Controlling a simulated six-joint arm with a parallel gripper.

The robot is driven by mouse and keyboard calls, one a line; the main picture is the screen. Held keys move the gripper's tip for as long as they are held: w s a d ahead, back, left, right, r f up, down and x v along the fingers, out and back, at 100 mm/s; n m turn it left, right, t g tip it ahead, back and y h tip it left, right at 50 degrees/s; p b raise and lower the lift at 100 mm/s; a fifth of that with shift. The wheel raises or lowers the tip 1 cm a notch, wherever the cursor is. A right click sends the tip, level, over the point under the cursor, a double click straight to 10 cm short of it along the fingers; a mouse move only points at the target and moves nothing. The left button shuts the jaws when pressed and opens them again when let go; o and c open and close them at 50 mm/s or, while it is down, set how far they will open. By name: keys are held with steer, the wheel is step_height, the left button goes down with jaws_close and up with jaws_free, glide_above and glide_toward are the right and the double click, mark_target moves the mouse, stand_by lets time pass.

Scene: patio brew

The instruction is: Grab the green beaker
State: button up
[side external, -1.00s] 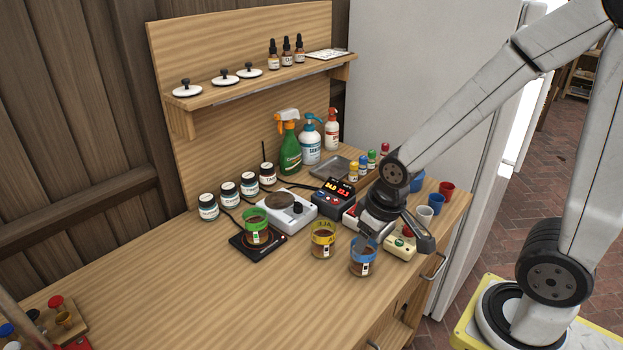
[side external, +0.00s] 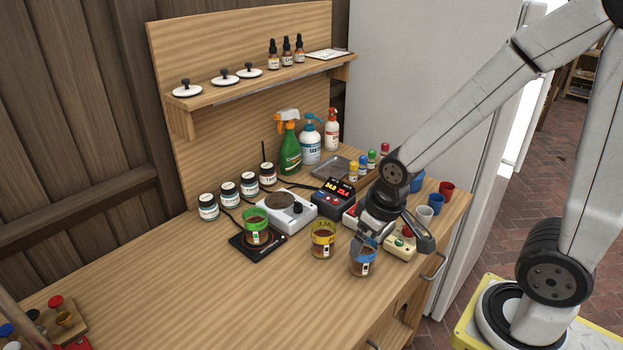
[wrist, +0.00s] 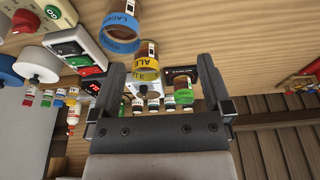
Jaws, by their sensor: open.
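The green beaker (side external: 256,228) is a clear cup with a green band and dark brown contents. It stands upright on a black square plate (side external: 258,246), left of the other beakers. In the wrist view the green beaker (wrist: 183,94) shows beyond the jaws, near the right finger. My gripper (side external: 392,241) is open over the right part of the bench, close to the blue beaker and well right of the green one. In the wrist view my gripper (wrist: 160,66) has nothing held between its fingers.
The yellow-banded beaker (side external: 323,240) stands between the green and blue-banded (side external: 363,257) beakers. A white scale (side external: 290,212) and a display box (side external: 333,199) sit behind. Labelled jars (side external: 228,194) line the back left. The bench front left is mostly clear.

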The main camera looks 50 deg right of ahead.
steer(key=m+t+y, duration=0.5)
steer(key=m, duration=2.3)
glide_toward(256, 226)
steer(key=w, duration=0.2)
steer(key=shift+w+d+f+m, duration=0.2)
steer(key=shift+w+m, duration=0.15)
steer(key=shift+m, duration=0.15)
steer(key=shift+w+d+f+m, duration=0.1)
steer(key=shift+w+f+m, duration=0.05)
steer(key=shift+w+m, duration=0.3)
steer(key=shift+x, duration=1.25)
steer(key=shift+f, duration=0.1)
